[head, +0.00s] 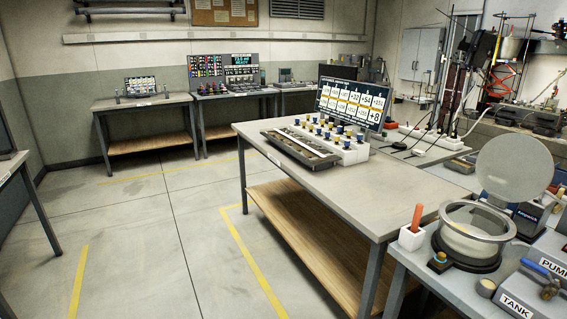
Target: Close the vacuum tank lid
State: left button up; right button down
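The vacuum tank (470,238) is a round clear-walled vessel with a pale rim and dark base, on the grey bench at the lower right. Its round grey lid (514,168) stands raised, roughly upright, at the back right of the rim, so the tank's top is open. A box labelled TANK (513,300) and one labelled PUMP (552,266) stand to its right, with a blue-handled valve (540,270) near them. Neither of my grippers shows in the head view.
An orange-handled item in a white holder (412,236) stands left of the tank. A long table (395,208) lies beyond, with a display screen (353,100), a white rack of vials (335,146) and a dark tray (298,148). The floor at left is clear.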

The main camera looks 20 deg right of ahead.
aim_at(513, 168)
jog(key=i+j+z, duration=0.4)
jog(key=z, duration=0.25)
jog(key=i+j+z, duration=0.1)
jog(key=j+z, duration=0.2)
jog(key=j, duration=0.15)
jog(key=i+j+z, duration=0.1)
jog(key=j+z, duration=0.55)
jog(key=i+j, duration=0.05)
